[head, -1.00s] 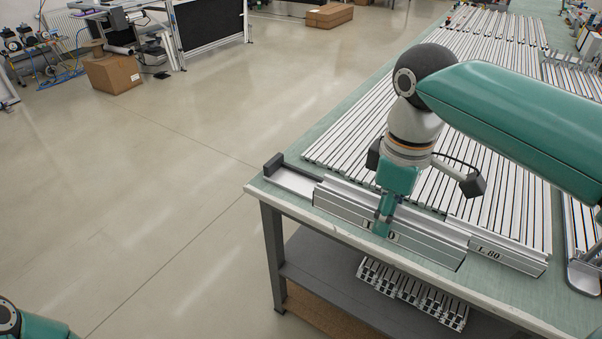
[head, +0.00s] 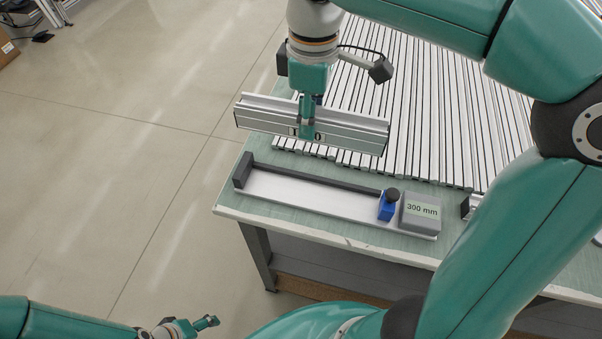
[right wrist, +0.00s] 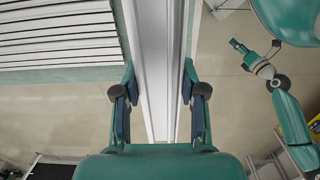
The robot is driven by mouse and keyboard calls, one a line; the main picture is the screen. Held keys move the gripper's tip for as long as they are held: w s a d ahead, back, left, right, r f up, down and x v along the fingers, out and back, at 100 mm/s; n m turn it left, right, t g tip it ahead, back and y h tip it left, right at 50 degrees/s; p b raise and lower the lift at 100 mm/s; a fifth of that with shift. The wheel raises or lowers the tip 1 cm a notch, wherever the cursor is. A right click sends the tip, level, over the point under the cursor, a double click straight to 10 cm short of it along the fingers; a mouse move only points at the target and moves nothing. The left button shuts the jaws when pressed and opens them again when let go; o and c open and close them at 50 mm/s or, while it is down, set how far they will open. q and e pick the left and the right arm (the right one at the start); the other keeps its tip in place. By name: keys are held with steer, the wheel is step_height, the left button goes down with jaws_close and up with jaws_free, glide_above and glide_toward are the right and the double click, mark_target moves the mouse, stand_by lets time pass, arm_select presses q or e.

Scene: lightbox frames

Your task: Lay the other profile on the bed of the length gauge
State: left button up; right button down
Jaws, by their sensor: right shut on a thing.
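My right gripper (head: 307,128) is shut on a silver aluminium profile (head: 350,132), holding it around its middle. The label on the profile is partly hidden by the fingers. The profile appears raised, above and behind the length gauge in the head view, its left end past the table's left edge. In the right wrist view the profile (right wrist: 158,60) runs between both fingers. The length gauge's light bed (head: 300,197) is bare. It has a dark end stop (head: 242,170) at left and a blue stop (head: 387,208) at right. My left gripper (head: 195,326) is at the bottom left, away from the table.
A grey block (head: 421,212) marked 300 mm sits at the gauge's right end. Many long profiles (head: 425,110) lie side by side on the green table behind it. My right arm covers the table's right part. Open floor (head: 90,200) lies to the left.

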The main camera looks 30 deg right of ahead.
steer(key=f, duration=0.9)
steer(key=f+b, duration=0.1)
steer(key=f, duration=0.3)
steer(key=shift+s+d+f, duration=0.1)
steer(key=shift+s+f, duration=0.15)
steer(key=shift+f, duration=2.65)
steer(key=shift+b, duration=0.3)
steer(key=c, duration=0.7)
jaws_free()
steer(key=shift+f, duration=0.1)
steer(key=shift+o, duration=0.2)
steer(key=shift+r, duration=0.2)
step_height(320, 180, up, 12)
steer(key=p, duration=0.1)
